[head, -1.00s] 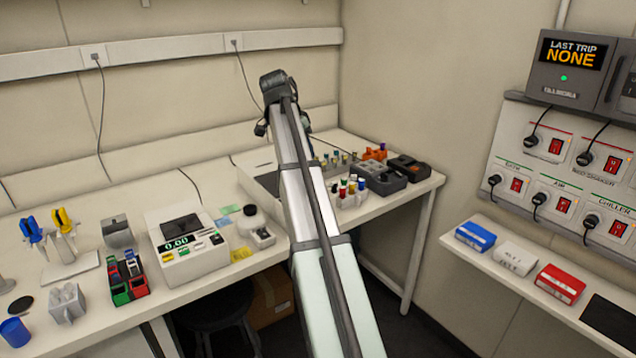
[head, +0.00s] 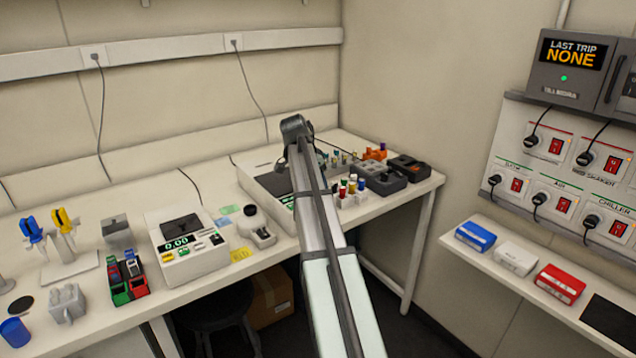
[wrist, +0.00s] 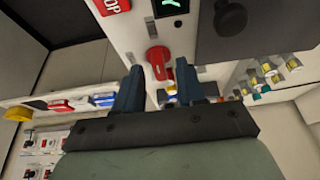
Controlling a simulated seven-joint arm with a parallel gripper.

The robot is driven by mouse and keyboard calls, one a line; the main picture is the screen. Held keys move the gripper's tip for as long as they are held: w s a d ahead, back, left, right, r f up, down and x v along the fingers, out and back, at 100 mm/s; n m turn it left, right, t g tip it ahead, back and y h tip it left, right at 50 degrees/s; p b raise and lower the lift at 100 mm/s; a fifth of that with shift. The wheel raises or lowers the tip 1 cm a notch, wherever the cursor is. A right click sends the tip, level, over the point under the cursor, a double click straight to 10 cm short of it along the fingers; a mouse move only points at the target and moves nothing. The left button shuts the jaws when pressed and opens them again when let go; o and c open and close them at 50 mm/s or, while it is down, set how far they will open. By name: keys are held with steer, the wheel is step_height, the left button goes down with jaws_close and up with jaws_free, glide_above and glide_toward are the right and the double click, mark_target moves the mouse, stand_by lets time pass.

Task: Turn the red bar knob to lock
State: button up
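The red bar knob (wrist: 158,57) shows in the wrist view on a pale panel, below a green-lit display (wrist: 170,8) and a red label reading "OP" (wrist: 112,5). My gripper (wrist: 159,76) is open, with its two dark fingers apart. The knob lies just beyond the fingertips, roughly between them in the picture; I see no contact. In the head view my arm reaches over the bench to a pale device with a dark top (head: 262,182). The arm hides the gripper and the knob there.
A dark plate with a black knob (wrist: 230,16) is right of the red knob in the wrist view. Vials with coloured caps (head: 350,188) stand right of my arm.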

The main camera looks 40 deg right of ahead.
steer(key=shift+d+f, duration=0.1)
steer(key=shift+f, duration=0.1)
steer(key=shift+c, duration=0.3)
jaws_close()
